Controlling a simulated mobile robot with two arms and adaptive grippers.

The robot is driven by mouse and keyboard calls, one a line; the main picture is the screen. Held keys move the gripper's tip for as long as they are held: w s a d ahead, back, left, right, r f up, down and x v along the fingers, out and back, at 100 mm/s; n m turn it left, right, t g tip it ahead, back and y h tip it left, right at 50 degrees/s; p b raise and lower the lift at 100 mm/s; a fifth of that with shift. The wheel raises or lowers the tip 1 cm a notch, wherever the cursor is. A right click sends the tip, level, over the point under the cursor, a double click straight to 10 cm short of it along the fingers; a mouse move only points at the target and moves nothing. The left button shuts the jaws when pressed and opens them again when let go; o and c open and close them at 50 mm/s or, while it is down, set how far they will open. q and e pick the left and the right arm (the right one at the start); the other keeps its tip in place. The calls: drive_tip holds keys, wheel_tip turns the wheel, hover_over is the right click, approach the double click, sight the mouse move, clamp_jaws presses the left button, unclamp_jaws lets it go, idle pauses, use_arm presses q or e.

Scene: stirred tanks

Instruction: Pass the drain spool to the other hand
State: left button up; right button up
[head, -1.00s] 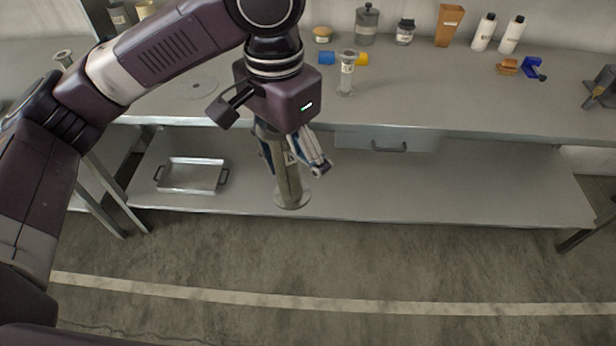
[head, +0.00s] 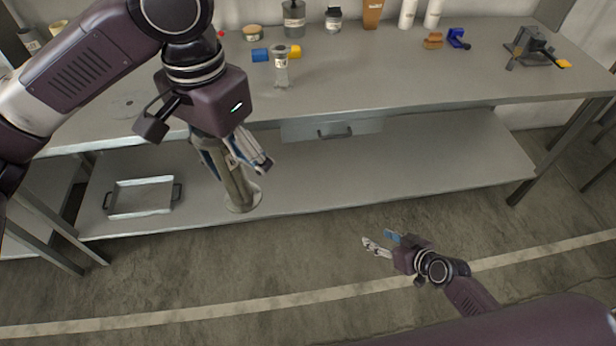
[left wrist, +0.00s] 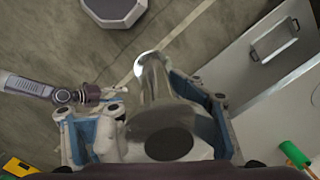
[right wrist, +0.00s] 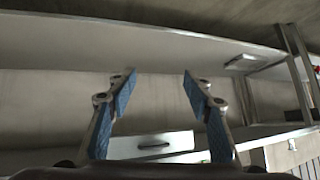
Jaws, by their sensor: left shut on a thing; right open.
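The drain spool (head: 238,188) is a grey metal tube with a round flange at its lower end. My left gripper (head: 236,160) is shut around its upper part and holds it upright in front of the bench. In the left wrist view the spool (left wrist: 158,85) sits between the blue-padded fingers, its near flange facing the camera. My right gripper (head: 378,246) is open and empty, lower and to the right of the spool, apart from it. In the right wrist view its blue-padded fingers (right wrist: 158,85) are spread with nothing between them.
A metal tray (head: 141,196) lies on the lower shelf (head: 380,155).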

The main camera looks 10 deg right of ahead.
drive_tip(key=w+a+r+n+t+y, duration=0.1)
drive_tip(key=a+r+y, duration=0.15)
drive_tip(key=r, duration=0.55)
drive_tip(key=w+a+r+n+y, duration=0.15)
drive_tip(key=a+r, duration=0.25)
drive_tip(key=r, duration=0.4)
drive_tip(key=w+a+r+n+t+y, duration=0.1)
drive_tip(key=w+a+r+y, duration=0.15)
drive_tip(key=r, duration=0.45)
drive_tip(key=n+g+y, duration=0.5)
drive_tip(key=n+y, duration=0.2)
drive_tip(key=n, duration=0.1)
approach(239, 173)
drive_tip(key=shift+w+x, duration=0.2)
drive_tip(key=shift+x, duration=5.8)
drive_tip(key=shift+d+f, duration=0.1)
drive_tip(key=shift+d, duration=0.05)
drive_tip(key=shift+c, duration=0.3)
drive_tip(key=shift+s, duration=0.1)
drive_tip(key=c, duration=1)
drive_tip(key=shift+s, duration=0.1)
clamp_jaws()
